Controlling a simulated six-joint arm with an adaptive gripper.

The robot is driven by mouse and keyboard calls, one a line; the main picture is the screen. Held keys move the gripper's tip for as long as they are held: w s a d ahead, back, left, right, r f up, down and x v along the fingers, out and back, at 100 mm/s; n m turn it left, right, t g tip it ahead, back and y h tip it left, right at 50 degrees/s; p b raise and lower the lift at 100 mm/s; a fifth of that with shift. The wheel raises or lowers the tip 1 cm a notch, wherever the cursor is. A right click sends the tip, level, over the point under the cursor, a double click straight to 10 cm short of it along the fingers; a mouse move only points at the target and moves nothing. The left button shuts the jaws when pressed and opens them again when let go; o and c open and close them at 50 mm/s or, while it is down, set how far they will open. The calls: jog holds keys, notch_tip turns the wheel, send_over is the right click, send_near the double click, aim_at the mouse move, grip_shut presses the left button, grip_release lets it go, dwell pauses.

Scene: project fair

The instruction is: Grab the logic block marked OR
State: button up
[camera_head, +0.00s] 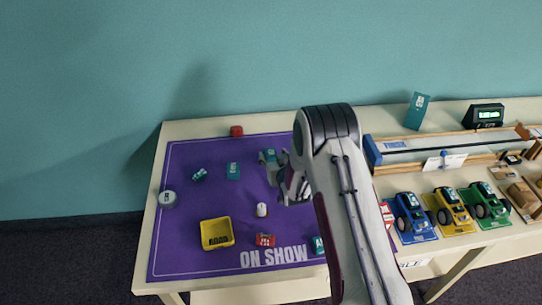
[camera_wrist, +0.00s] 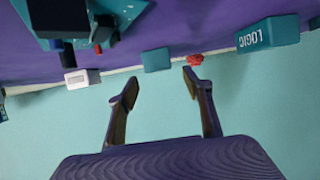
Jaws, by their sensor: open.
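Several teal blocks lie on the purple mat, and I cannot read OR on any of them. In the head view one teal block (camera_head: 199,174) lies at the left and another (camera_head: 233,170) lies right of it with pale lettering. A third (camera_head: 268,157) is close beside my gripper (camera_head: 290,185), and a fourth (camera_head: 319,245) is partly hidden by my arm. In the wrist view my gripper (camera_wrist: 162,85) is open, with nothing between its fingers. Beyond the fingers are a plain teal block (camera_wrist: 157,60) and a teal block reading LOGIC (camera_wrist: 267,35).
On the mat (camera_head: 185,255) are a yellow tray (camera_head: 203,237), a white cylinder (camera_head: 262,210), a grey round piece (camera_head: 168,198) and a red block (camera_head: 264,240). Another red piece (camera_head: 237,131) sits at the back edge.

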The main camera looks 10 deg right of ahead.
aim_at(271, 151)
jog(key=shift+x, duration=1.9)
jog(key=shift+f, duration=0.1)
jog(key=c, duration=1.2)
